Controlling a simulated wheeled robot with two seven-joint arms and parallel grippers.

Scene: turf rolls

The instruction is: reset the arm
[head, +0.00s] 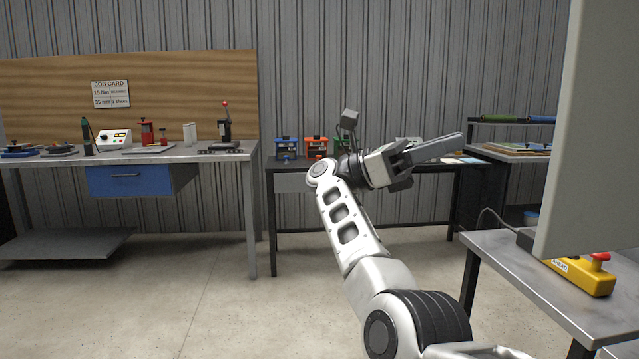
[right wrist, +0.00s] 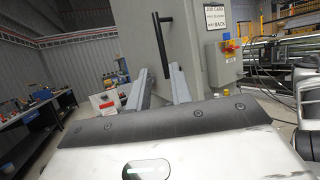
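My right arm (head: 347,225) rises from the bottom of the head view and bends toward the right near its top. My right gripper (head: 436,150) is in the air in front of the back bench and points right. In the right wrist view its two fingers (right wrist: 159,78) stand apart with nothing between them. My left arm and left gripper are not in view.
A grey panel (head: 600,130) fills the upper right, close to the gripper's side. Below it a metal table (head: 500,262) holds a yellow box with a red button (head: 580,275). A workbench with tools (head: 190,152) stands at left. The floor (head: 200,300) is clear.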

